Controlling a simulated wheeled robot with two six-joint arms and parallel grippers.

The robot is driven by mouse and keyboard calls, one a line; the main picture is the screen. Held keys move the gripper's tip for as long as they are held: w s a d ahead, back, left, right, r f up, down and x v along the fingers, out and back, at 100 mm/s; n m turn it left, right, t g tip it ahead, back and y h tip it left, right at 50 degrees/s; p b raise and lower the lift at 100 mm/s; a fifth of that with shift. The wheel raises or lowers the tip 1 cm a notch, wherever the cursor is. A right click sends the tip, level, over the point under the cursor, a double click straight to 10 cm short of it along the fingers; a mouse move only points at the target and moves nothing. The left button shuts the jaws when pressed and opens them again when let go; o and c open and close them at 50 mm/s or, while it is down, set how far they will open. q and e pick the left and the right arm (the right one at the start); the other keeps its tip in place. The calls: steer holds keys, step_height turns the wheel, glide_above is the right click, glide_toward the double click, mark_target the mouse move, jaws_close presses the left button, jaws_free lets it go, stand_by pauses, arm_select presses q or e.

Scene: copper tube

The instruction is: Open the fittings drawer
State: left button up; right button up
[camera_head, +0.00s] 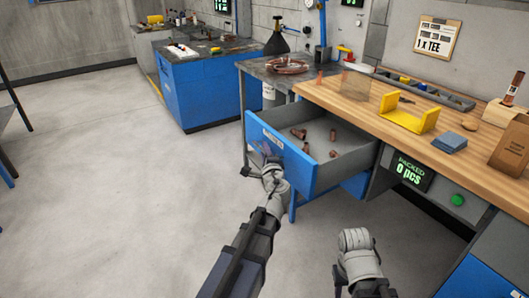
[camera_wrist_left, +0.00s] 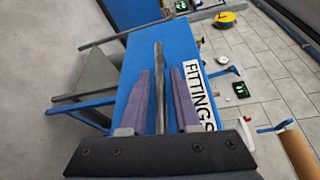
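The fittings drawer (camera_head: 292,168) is pulled well out from under the wooden bench in the head view. Copper fittings (camera_head: 298,133) lie loose inside it. Its blue front carries a white FITTINGS label, which reads clearly in the left wrist view (camera_wrist_left: 196,95). A grey bar handle (camera_wrist_left: 160,85) runs along that front. My left gripper (camera_wrist_left: 162,72) is at the handle, one finger on each side, with narrow blue gaps showing between fingers and bar. In the head view the left gripper (camera_head: 268,160) is against the drawer front. My right arm's end (camera_head: 357,242) is low, apart from the drawer; its fingers are not clear.
A blue cabinet (camera_head: 207,88) stands behind.

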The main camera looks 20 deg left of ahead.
arm_select(q)
steer(key=shift+o, duration=0.9)
steer(key=v, duration=0.7)
steer(key=shift+s+d+p, duration=0.2)
steer(key=shift+s+p, duration=0.1)
steer(key=shift+s, duration=0.05)
